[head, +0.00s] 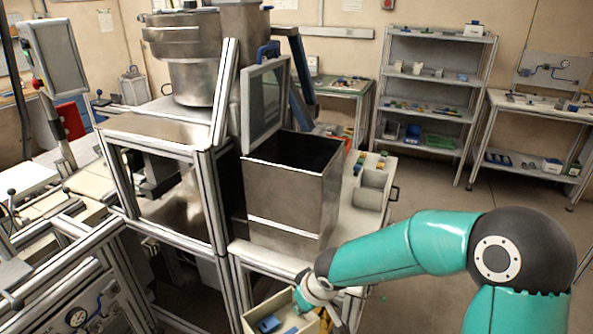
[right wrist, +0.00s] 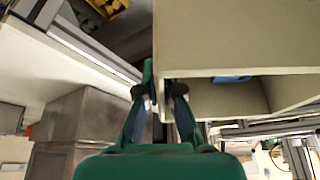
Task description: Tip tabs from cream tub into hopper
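The cream tub (head: 250,318) is at the bottom edge of the head view, roughly upright and cut off by the frame, with blue tabs (head: 269,324) inside. My right gripper (head: 308,301) is at its right side. In the right wrist view the gripper (right wrist: 158,92) has its fingers on both sides of the tub's wall (right wrist: 230,35), closed on it. A blue tab (right wrist: 232,78) shows inside. The hopper (head: 290,190) is a steel box with its top open and its windowed lid (head: 265,103) raised, behind and above the tub. What supports the tub is hidden. My left gripper is out of view.
An aluminium frame (head: 212,180) and a steel bowl feeder (head: 192,65) stand left of the hopper.

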